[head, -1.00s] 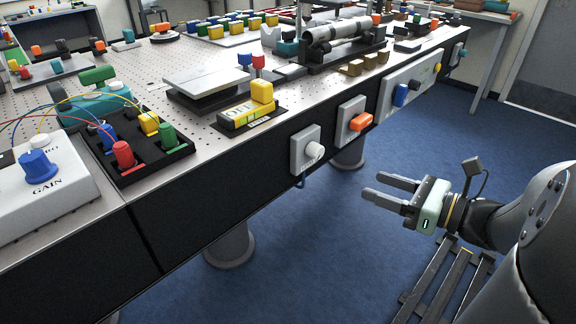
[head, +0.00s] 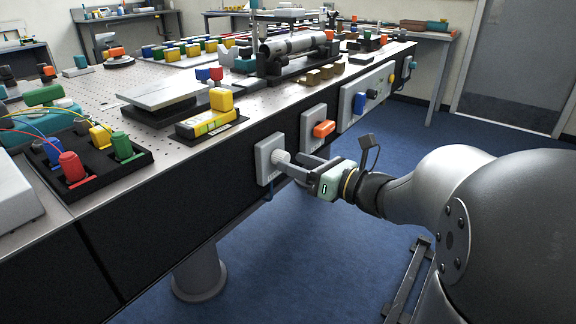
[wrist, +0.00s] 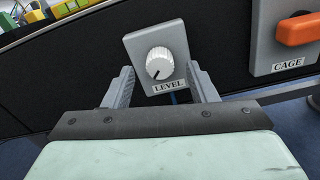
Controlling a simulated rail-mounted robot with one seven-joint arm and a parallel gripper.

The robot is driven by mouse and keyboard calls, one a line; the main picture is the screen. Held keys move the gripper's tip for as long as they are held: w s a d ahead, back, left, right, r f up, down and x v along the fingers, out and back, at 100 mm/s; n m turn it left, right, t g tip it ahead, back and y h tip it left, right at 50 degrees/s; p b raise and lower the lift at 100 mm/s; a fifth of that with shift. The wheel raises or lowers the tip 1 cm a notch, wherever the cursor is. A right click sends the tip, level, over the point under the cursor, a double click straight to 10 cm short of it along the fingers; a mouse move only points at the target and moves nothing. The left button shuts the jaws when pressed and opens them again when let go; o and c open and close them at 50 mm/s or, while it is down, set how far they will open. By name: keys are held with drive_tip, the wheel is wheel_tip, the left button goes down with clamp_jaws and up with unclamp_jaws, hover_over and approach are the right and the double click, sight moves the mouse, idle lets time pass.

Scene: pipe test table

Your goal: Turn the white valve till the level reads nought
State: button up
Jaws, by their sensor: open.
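The white valve is a round white knob (head: 281,157) on a grey plate (head: 264,152) on the table's dark front side. In the wrist view the knob (wrist: 159,63) sits above a label reading LEVEL, and a dark mark on it points to the lower left. My gripper (head: 296,163) is open and reaches toward the knob from the right. In the wrist view its fingers (wrist: 162,80) stand left and right of the plate's lower part, with the knob between and a little above them. I cannot tell whether the fingertips reach the knob's depth. Nothing is held.
An orange handle (head: 324,129) labelled CAGE is on the plate to the right. Farther along is a panel with a blue knob (head: 360,103). A yellow block (head: 221,100) and a black tray (head: 92,160) stand on the table above.

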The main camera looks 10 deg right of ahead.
sight(280, 158)
drive_tip(key=shift+x, duration=1.5)
drive_tip(key=c, duration=1)
drive_tip(key=shift+o, duration=0.2)
drive_tip(key=shift+b, duration=0.45)
drive_tip(key=shift+f+n+b, duration=0.1)
drive_tip(key=shift+n+b, duration=3.25)
drive_tip(key=shift+n, duration=0.55)
